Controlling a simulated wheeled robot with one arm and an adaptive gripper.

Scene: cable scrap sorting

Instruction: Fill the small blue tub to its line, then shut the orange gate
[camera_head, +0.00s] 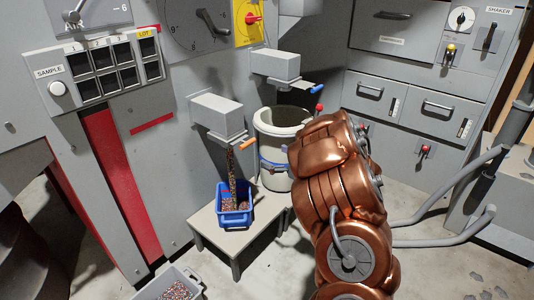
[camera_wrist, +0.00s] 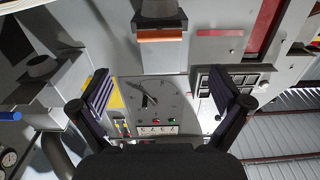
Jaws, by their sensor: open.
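The small blue tub (camera_head: 236,217) stands on a low grey stand, under a grey box-shaped spout (camera_head: 216,113). A dark, speckled stream of granules (camera_head: 231,172) runs from the spout into the tub, and granules show inside. The orange gate (camera_head: 249,145) sticks out at the spout's right side; an orange bar, apparently this gate (camera_wrist: 160,36), shows at the top of the wrist view. My gripper (camera_wrist: 160,88) is open and empty, its fingers wide apart and clear of the gate. In the head view my copper arm hides the gripper.
A second spout with a blue handle (camera_head: 309,88) is above a grey-white bucket (camera_head: 274,174) behind the stand (camera_head: 210,233). A grey bin (camera_head: 190,286) with granules is at the front. Grey pipes (camera_head: 445,205) run at right.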

